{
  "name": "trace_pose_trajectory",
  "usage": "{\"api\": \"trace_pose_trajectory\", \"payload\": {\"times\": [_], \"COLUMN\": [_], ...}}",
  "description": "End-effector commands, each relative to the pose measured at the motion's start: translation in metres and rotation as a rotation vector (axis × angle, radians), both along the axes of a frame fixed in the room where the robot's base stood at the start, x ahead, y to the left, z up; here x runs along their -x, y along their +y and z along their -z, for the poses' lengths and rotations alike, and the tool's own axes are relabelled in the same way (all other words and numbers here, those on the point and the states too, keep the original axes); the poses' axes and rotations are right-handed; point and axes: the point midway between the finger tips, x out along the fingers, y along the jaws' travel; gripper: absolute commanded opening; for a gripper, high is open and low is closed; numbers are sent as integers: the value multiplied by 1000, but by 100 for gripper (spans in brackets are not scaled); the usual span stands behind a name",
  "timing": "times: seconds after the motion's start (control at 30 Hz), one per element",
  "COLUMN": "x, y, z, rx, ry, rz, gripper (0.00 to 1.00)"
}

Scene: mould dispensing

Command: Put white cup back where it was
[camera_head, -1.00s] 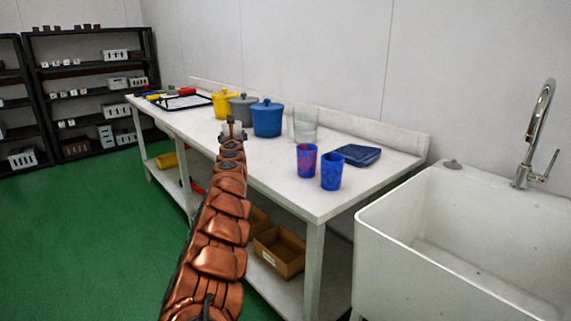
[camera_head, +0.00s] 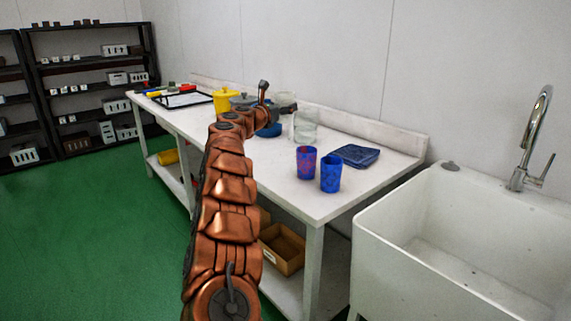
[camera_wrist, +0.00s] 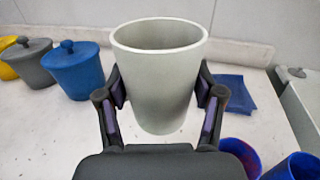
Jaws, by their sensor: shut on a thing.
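The white cup (camera_wrist: 158,90) is pale, greenish-white and open at the top. In the wrist view it stands upright between the two fingers of my gripper (camera_wrist: 160,108), which touch its sides. In the head view the cup (camera_head: 305,126) shows at the middle of the white table, and my gripper (camera_head: 286,106) is at its left side. I cannot tell whether its base touches the table.
A blue lidded pot (camera_wrist: 76,72) is left of the cup, beside a grey pot (camera_wrist: 36,62) and a yellow pot (camera_head: 226,102). A sink (camera_head: 450,235) stands beyond.

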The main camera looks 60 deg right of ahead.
Motion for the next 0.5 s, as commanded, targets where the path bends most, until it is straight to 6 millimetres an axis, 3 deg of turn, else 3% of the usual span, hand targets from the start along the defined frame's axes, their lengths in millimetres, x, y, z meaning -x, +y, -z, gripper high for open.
{"api": "trace_pose_trajectory", "payload": {"times": [0.03, 0.1, 0.5], "x": [7, 7, 7], "y": [0, 0, 0], "z": [-6, 11, 61], "rx": [1, -1, 0], "ry": [0, 1, 1], "rz": [26, 29, 26], "gripper": [26, 26, 26]}}
